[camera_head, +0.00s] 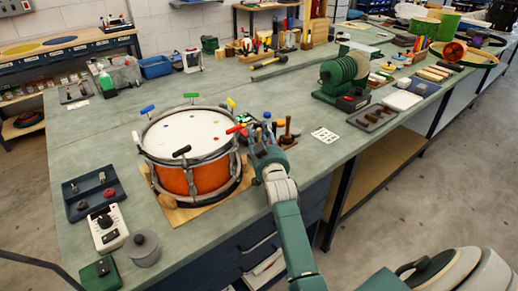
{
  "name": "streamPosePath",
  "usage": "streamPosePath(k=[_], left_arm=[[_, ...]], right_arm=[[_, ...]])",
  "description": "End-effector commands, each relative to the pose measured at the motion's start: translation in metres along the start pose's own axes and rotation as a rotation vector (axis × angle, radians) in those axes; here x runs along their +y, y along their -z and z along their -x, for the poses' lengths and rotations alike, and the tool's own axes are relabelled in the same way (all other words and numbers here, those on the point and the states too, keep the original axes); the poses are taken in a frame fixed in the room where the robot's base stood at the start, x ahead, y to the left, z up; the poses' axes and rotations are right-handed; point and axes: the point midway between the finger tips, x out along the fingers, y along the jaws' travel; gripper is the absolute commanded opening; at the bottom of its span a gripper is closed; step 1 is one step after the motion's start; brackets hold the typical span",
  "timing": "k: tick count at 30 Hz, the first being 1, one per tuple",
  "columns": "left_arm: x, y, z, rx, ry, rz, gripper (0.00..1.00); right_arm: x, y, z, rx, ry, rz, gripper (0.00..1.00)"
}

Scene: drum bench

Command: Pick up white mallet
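I cannot make out a clearly white mallet in the head view. A group of small upright tools (287,131), one with a brown wooden handle, stands just right of the drum. My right gripper (254,137) is low at the drum's right edge, close beside the upright tools. Its fingers are too small and partly hidden to read. My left gripper is out of view.
A blue-grey tray (75,207), a white meter box (107,227), a grey lidded pot (142,248) and a green box (100,274) stand front left. A green ribbed machine (343,74) stands right of centre. The bench behind the drum is mostly clear.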

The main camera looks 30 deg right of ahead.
Motion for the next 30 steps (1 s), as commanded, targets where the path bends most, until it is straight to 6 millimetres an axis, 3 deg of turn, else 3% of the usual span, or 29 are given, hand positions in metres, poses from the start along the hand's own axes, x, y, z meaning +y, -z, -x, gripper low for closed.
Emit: streamPosePath(k=[3,9,22,26,30], left_arm=[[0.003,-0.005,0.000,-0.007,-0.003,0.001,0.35],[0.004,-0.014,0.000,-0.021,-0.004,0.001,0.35],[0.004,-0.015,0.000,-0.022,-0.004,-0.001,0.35],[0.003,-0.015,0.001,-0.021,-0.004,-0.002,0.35],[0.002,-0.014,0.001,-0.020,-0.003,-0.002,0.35]], right_arm=[[0.000,0.000,0.000,0.000,0.000,0.000,0.35],[0.000,0.000,0.001,0.000,0.000,0.000,0.00],[0.000,0.006,0.001,0.002,0.000,0.000,0.00],[0.000,0.021,0.000,0.005,0.000,0.000,0.00],[0.000,0.049,0.000,0.007,0.000,-0.001,0.00]])
